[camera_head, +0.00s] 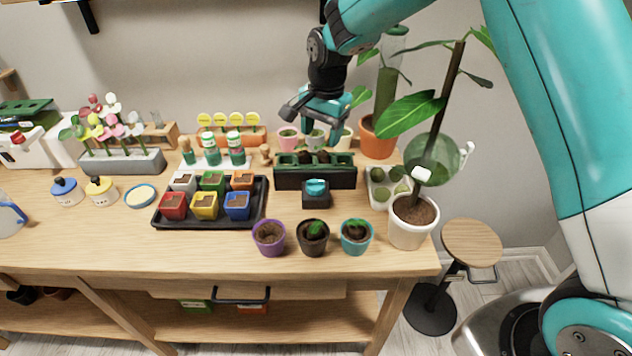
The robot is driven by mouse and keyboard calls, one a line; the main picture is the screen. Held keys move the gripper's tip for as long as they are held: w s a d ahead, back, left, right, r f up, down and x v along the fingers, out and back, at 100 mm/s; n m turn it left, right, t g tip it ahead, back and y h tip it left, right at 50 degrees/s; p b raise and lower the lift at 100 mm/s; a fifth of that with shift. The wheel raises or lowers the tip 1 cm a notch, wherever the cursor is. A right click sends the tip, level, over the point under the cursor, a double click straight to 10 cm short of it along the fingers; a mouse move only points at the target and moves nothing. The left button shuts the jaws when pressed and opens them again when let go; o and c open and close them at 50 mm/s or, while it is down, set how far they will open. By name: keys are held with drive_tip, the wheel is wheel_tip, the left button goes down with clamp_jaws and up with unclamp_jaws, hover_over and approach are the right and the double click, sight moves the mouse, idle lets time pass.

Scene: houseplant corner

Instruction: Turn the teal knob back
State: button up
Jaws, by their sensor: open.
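The teal knob (317,187) sits on top of a small dark box (316,201) near the middle of the wooden table (110,240). The box stands just in front of a dark green seedling tray. Which way the knob is turned is too small to tell. My gripper (312,124) is open and empty. It appears above and behind the knob in the picture, over the back of the table, and apart from the knob.
Behind the box is the seedling tray (288,179). A black tray (190,222) with several coloured pots stands left. Purple (269,238), dark (313,237) and teal (356,237) pots line the front. A tall plant in a white pot (408,232) stands right.

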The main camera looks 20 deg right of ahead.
sight(316, 181)
drive_tip(key=f+p, duration=0.1)
drive_tip(key=f, duration=0.4)
drive_tip(key=f+p, duration=0.1)
drive_tip(key=f, duration=0.4)
drive_tip(key=w+a+f+p, duration=0.1)
drive_tip(key=f, duration=0.4)
drive_tip(key=shift+f+p, duration=0.35)
drive_tip(key=shift+p, duration=0.05)
drive_tip(key=c, duration=0.6)
